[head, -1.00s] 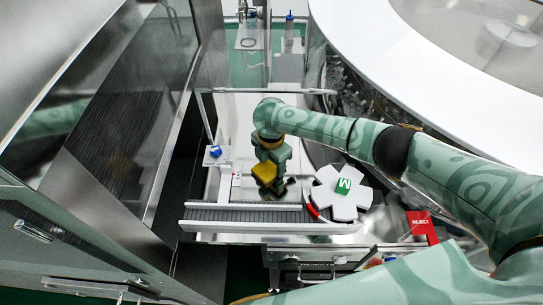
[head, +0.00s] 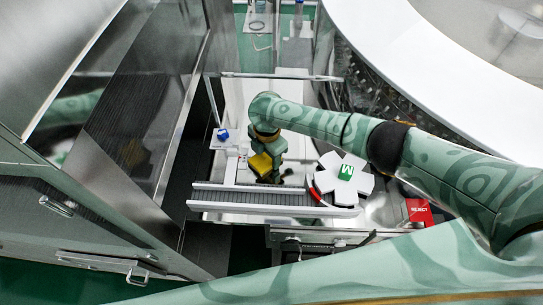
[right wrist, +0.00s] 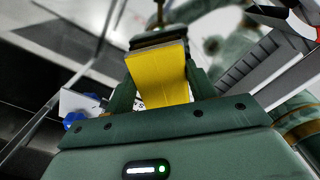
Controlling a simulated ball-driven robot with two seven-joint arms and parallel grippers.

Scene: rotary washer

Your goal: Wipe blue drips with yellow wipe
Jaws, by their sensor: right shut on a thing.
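My right gripper (head: 264,164) is shut on the yellow wipe (head: 260,162), a folded-looking yellow block. It holds the wipe just behind the slatted conveyor (head: 260,198), to the left of the white star wheel. In the right wrist view the wipe (right wrist: 160,78) sits between the two fingers (right wrist: 160,85). I cannot tell whether the wipe touches the surface below it. I cannot make out any blue drips; the surface under the wipe is partly hidden by the gripper. My left gripper is not in view.
The white star wheel (head: 326,180) carries a green block marked M (head: 346,172). A red reject box (head: 419,212) stands at right. A small blue object (head: 222,134) sits on a pale plate at left. Glass panels (head: 150,115) and the large white ring (head: 400,75) flank the space.

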